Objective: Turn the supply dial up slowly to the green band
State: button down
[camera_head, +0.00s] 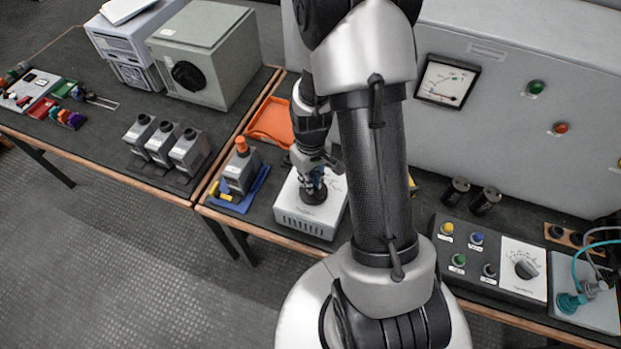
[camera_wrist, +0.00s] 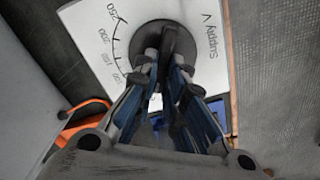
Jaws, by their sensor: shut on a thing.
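The supply dial is a round black knob (camera_wrist: 163,38) on the white top of a box (camera_head: 328,214). In the wrist view its plate reads "Supply V" beside a scale with numbers up to 250. My gripper (camera_head: 312,183) points down onto the dial, and its fingers are shut on the knob; they also show in the wrist view (camera_wrist: 167,68). The fingers hide part of the dial and the lower scale, and I cannot read the pointer. A panel meter (camera_head: 447,81) with a white face shows small green and red marks; its needle reading is too small to tell.
A grey unit with an orange top (camera_head: 240,168) stands on a blue tray just left of the supply box. An orange tray (camera_head: 271,121) lies behind. A control box with coloured buttons and another dial (camera_head: 526,269) is at right. Black cylinders (camera_head: 486,201) stand behind it.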

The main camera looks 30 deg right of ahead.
jog(key=shift+d+m+p, duration=0.15)
jog(key=shift+m, duration=1.2)
jog(key=shift+d+m+p, duration=0.15)
jog(key=shift+m, duration=1.2)
jog(key=c, duration=1.7)
grip_release()
jog(key=shift+o, duration=0.2)
jog(key=shift+r, duration=0.55)
notch_tip(320, 180, up, 11)
